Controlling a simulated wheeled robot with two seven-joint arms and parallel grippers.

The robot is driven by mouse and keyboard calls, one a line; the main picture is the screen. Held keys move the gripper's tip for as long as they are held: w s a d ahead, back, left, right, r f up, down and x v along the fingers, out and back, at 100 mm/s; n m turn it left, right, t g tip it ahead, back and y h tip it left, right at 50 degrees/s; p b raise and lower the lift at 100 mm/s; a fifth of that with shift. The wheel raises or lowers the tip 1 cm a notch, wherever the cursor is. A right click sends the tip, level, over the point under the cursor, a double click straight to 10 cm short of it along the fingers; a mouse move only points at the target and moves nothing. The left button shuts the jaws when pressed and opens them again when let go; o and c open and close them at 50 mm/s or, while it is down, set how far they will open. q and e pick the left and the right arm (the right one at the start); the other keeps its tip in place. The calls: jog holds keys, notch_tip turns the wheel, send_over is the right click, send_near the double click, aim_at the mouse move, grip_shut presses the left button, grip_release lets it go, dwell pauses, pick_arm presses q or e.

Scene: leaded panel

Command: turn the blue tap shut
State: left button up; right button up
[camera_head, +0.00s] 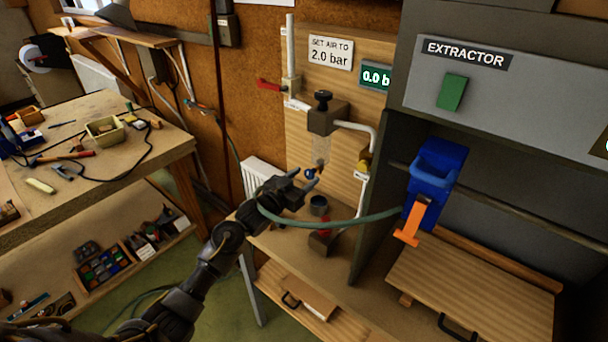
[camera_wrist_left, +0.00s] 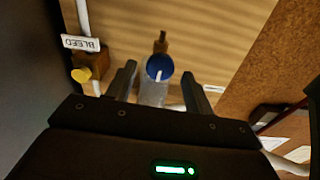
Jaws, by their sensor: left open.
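The blue tap (camera_head: 309,174) is a small round blue knob below the clear bowl of the air regulator (camera_head: 322,118) on the wooden panel. In the left wrist view the blue tap (camera_wrist_left: 159,67) shows face-on, in the gap between the two fingertips, with space on both sides. My left gripper (camera_head: 311,177) is open at the tap and holds nothing; its fingers also show in the left wrist view (camera_wrist_left: 159,78). I cannot tell whether the fingertips reach past the knob's face. My right gripper is not in view.
A red lever (camera_head: 269,85) is up and left, and a yellow knob (camera_head: 364,166) by a BLEED label (camera_wrist_left: 81,43) is to the right. A green hose (camera_head: 345,220) crosses below the gripper. The blue and orange tool (camera_head: 437,168) and grey extractor cabinet (camera_head: 480,85) stand right.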

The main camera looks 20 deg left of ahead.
pick_arm(q)
jog(key=shift+w+d, duration=0.15)
jog(key=shift+w, duration=0.15)
jog(key=c, duration=0.9)
